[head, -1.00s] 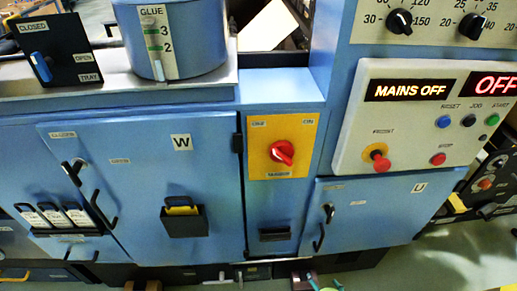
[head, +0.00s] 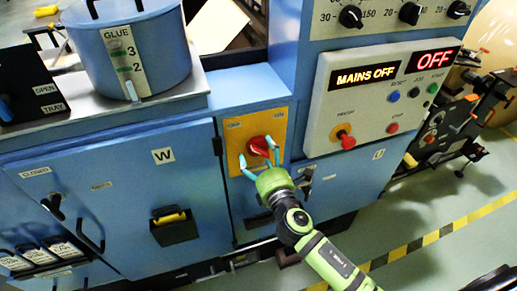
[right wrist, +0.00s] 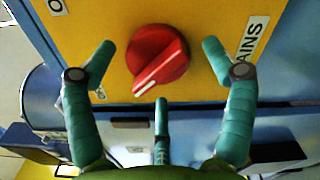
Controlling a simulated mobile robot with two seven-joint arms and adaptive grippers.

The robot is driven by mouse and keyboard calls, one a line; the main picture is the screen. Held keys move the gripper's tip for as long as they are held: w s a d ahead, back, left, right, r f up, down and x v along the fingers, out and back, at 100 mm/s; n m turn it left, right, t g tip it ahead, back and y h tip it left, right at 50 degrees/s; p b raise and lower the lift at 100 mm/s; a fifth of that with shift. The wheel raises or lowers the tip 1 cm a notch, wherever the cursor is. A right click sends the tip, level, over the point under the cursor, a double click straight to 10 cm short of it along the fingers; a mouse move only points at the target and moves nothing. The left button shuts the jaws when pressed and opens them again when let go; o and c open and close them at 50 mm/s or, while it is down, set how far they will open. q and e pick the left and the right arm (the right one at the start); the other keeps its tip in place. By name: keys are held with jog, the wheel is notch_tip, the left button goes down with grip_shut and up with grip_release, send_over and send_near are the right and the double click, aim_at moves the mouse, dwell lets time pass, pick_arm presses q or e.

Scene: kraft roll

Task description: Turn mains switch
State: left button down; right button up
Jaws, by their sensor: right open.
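The mains switch is a red rotary knob (head: 259,146) on a yellow plate (head: 234,135) on the blue machine front. In the right wrist view the red knob (right wrist: 156,58) has a white pointer line toward the lower left, and the yellow plate (right wrist: 120,20) carries a partly cut-off MAINS label. My right gripper (head: 258,160) is open at the knob; in the right wrist view its teal fingers stand on both sides of the knob, apart from it. The display (head: 366,76) reads MAINS OFF. My left gripper is not in view.
The control panel (head: 345,110) with a red mushroom button (head: 347,141) and small coloured buttons stands right of the switch. Cabinet door W (head: 110,190) with its black handle (head: 174,222) is to the left. A glue pot (head: 150,30) sits above. Open floor lies at lower right.

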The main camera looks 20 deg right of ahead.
jog(key=shift+w, duration=0.6)
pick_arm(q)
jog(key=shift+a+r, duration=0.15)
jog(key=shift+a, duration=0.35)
pick_arm(e)
jog(key=c, duration=1.1)
